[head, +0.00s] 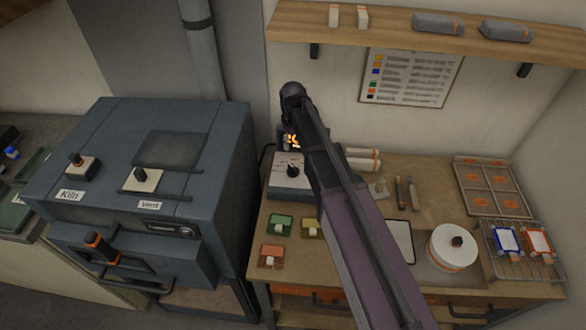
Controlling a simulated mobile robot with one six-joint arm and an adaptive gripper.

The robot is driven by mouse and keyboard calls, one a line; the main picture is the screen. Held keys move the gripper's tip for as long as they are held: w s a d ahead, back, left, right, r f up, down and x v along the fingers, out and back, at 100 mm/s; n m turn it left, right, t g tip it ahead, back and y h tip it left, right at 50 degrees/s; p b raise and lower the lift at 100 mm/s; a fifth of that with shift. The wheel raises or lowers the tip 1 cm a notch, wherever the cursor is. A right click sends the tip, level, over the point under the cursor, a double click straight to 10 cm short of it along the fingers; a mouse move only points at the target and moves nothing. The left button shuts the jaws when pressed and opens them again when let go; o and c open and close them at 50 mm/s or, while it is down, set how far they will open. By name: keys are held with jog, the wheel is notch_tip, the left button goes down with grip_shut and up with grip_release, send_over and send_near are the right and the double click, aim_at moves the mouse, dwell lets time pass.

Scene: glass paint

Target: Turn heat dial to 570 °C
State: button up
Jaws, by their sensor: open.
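A pale control box (284,188) sits at the back left of the wooden workbench, with a black dial knob (293,171) and a marked scale on its top face. I take this knob for the heat dial; its scale and setting are too small to read. My arm reaches across the bench, and my gripper (290,150) is small and dark at its far end, just behind and above the knob. It appears empty and apart from the knob. Its fingertips are hard to make out. Orange marks show beside it.
The grey kiln (90,190), with Kiln and Vent knobs on top, stands left of the bench. A white round pot (453,250) and a wire rack (500,262) are at right. A shelf (390,22) hangs above.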

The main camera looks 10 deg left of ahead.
aim_at(293, 167)
jog(key=shift+f+b, duration=5.7)
jog(key=shift+f, duration=0.3)
grip_shut()
